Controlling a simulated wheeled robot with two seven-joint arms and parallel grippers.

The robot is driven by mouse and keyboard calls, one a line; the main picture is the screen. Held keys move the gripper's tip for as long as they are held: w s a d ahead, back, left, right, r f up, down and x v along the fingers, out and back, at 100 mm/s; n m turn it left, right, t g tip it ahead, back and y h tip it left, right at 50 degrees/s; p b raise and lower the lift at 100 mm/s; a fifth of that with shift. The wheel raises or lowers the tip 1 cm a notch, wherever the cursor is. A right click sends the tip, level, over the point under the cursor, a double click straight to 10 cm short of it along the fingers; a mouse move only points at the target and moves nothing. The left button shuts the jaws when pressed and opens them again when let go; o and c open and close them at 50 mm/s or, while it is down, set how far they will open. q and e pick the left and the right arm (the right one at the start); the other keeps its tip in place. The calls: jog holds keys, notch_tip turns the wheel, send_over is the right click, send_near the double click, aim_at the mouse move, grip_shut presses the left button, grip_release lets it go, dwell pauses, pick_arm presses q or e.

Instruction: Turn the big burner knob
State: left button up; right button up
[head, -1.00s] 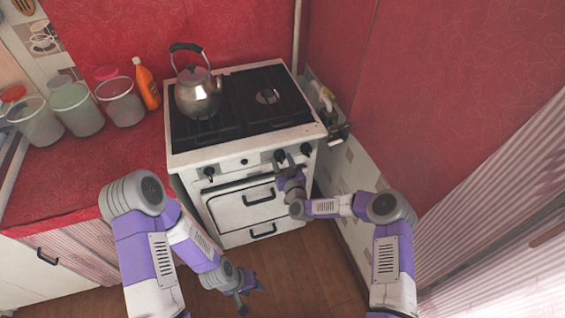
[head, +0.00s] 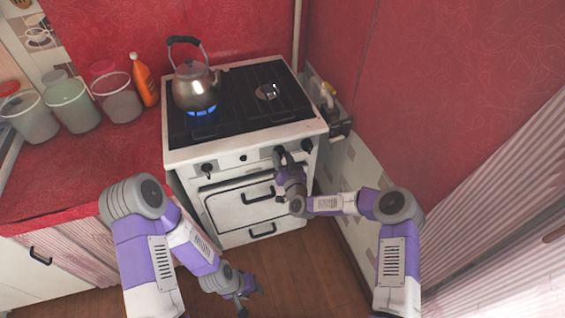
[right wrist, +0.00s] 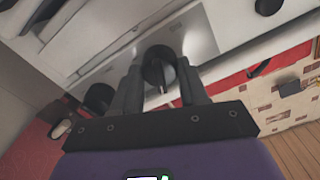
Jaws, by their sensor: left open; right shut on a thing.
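The white stove (head: 235,185) has a front panel with several black knobs. My right gripper (head: 284,160) is at this panel, right of its middle. In the right wrist view, its two fingers (right wrist: 158,90) are shut on a black burner knob (right wrist: 157,66), one on each side. A blue flame (head: 201,111) burns under the metal kettle (head: 194,88), on the left side of the hob. My left gripper (head: 245,290) is open and empty, low in front of the stove. I cannot tell the knob's size against the others.
Other knobs sit at the panel's left (head: 208,168) and far right (head: 307,146). Plastic tubs (head: 75,105) and an orange bottle (head: 144,80) stand on the red counter (head: 105,165). A red wall is close on the right. The floor before the stove is clear.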

jog(key=m+b, duration=0.2)
jog(key=m, duration=0.1)
jog(key=shift+f+m, duration=0.15)
jog(key=shift+m, duration=0.15)
jog(key=shift+m+b, duration=0.5)
jog(key=shift+b, duration=0.05)
jog(key=o, duration=1.1)
jog(key=shift+c, duration=0.2)
jog(key=p+v, duration=0.1)
jog(key=v, duration=0.6)
jog(key=shift+s+p, duration=0.3)
jog(key=shift+p, duration=0.05)
jog(key=shift+d, duration=0.1)
